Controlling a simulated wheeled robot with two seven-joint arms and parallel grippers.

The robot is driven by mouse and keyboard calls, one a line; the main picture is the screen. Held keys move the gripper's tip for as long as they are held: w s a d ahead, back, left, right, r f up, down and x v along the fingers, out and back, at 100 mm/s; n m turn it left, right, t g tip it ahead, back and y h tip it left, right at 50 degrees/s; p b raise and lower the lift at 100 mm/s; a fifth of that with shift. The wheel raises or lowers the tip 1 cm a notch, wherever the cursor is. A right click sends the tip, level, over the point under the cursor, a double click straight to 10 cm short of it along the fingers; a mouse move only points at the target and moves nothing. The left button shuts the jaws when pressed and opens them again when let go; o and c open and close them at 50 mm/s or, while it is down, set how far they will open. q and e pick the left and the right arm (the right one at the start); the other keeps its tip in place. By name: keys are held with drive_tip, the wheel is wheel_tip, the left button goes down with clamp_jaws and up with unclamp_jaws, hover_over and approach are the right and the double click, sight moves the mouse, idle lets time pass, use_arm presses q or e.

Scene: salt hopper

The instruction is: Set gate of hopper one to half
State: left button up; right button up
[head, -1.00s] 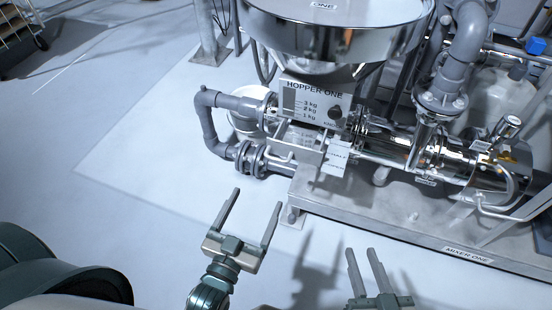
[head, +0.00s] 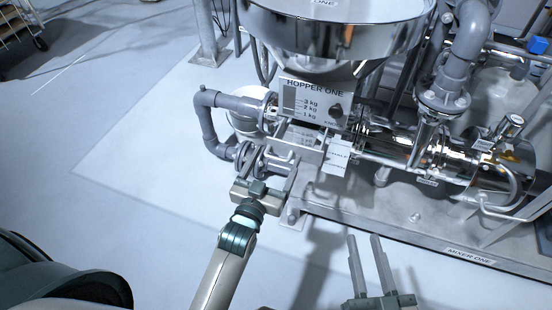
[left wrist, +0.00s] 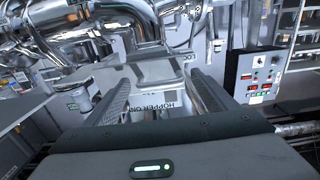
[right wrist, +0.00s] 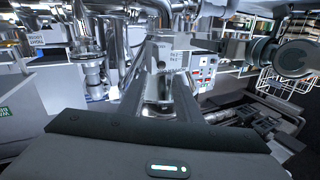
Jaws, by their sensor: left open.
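Hopper one (head: 325,40) is a shiny steel funnel with a pale panel (head: 313,100) lettered HOPPER ONE and marked in kilograms. Below the panel is the gate assembly (head: 305,136), with a white tag (head: 338,157) hanging at its right; its lettering is hard to read. I cannot tell the gate's position. My left gripper (head: 268,156) is open, its fingers pointing at the area below and left of the gate; contact is unclear. In the left wrist view the panel (left wrist: 172,100) shows between the open fingers (left wrist: 160,88). My right gripper (head: 366,238) is open and empty, lower right.
Grey pipes (head: 215,120) curve left of the hopper, close to my left gripper. A steel mixer (head: 470,165) with pipework stands on a metal base (head: 420,215) labelled MIXER ONE at right. The pale floor (head: 140,150) at left is clear.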

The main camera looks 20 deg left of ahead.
sight(280, 149)
use_arm(q)
drive_tip(key=shift+w, duration=0.4)
use_arm(e)
drive_tip(key=shift+r, duration=0.2)
